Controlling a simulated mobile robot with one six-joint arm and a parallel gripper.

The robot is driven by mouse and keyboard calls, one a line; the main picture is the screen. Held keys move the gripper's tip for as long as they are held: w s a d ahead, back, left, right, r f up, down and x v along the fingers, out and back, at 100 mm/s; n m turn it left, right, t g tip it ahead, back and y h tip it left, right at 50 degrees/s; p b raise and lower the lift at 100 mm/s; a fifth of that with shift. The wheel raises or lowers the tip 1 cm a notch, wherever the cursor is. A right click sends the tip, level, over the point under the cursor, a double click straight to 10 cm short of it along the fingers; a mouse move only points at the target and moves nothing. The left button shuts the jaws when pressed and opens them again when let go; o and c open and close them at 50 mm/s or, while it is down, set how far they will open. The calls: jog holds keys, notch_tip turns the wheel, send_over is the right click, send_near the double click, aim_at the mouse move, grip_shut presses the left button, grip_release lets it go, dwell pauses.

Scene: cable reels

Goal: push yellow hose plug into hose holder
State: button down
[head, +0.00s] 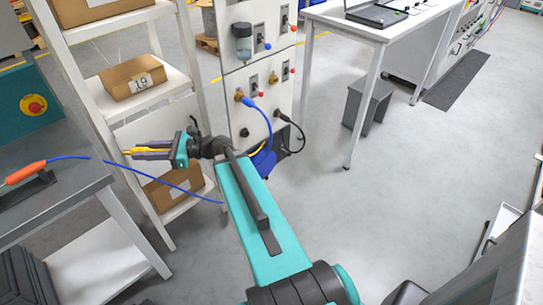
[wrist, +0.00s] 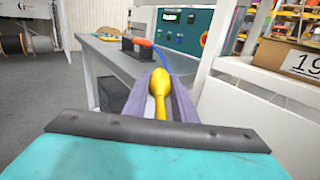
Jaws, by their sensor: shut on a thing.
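My gripper (head: 132,152) points left in the head view, at the end of my teal arm, beside the grey table. It is shut on the yellow hose plug (wrist: 160,84), which lies between its two grey fingers in the wrist view. The plug's bulbous end points away from the wrist camera, towards the table. An orange-handled piece (head: 26,172) with a blue hose rests on a dark stand (head: 28,190) on that table. It also shows ahead in the wrist view (wrist: 139,42). I cannot tell whether this stand is the hose holder.
The grey table (head: 75,180) is at left. A white shelf (head: 165,85) with cardboard boxes (head: 133,77) stands behind my gripper. A white panel (head: 262,100) with valves and a blue hose stands right of it. The floor at right is largely clear.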

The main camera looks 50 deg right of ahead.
jog(key=d+f+m+t+h+b, duration=0.1)
jog(key=d+f+m+h+b, duration=0.1)
jog(key=d+f+b, duration=0.45)
jog(key=s+d+f+m+t+h+b, duration=0.1)
jog(key=d+f+t+h+b, duration=0.2)
jog(key=d, duration=0.7)
jog(key=d+f+m+h+b, duration=0.2)
jog(key=d+f+b, duration=0.35)
jog(key=d, duration=0.25)
jog(key=s+d+f+m+h+b, duration=0.1)
jog(key=s+d+f+h+b, duration=0.1)
jog(key=d, duration=0.5)
jog(key=s+d+f+m+t+h+b, duration=0.1)
jog(key=s+d+f+m+h+b, duration=0.1)
jog(key=s+d+f+b, duration=0.3)
jog(key=s+d+f+m+h+b, duration=0.2)
jog(key=d+f+b, duration=0.3)
jog(key=d, duration=0.5)
jog(key=s+h+b, duration=0.1)
jog(key=b, duration=0.1)
jog(key=shift+s+d+f+b, duration=0.15)
jog(key=shift+s+b, duration=0.15)
jog(key=shift+s, duration=0.05)
jog(key=shift+w, duration=0.2)
jog(key=w+b, duration=0.1)
jog(key=w, duration=0.6)
jog(key=shift+d, duration=0.25)
jog(key=shift+w, duration=0.1)
jog(key=shift+p, duration=0.4)
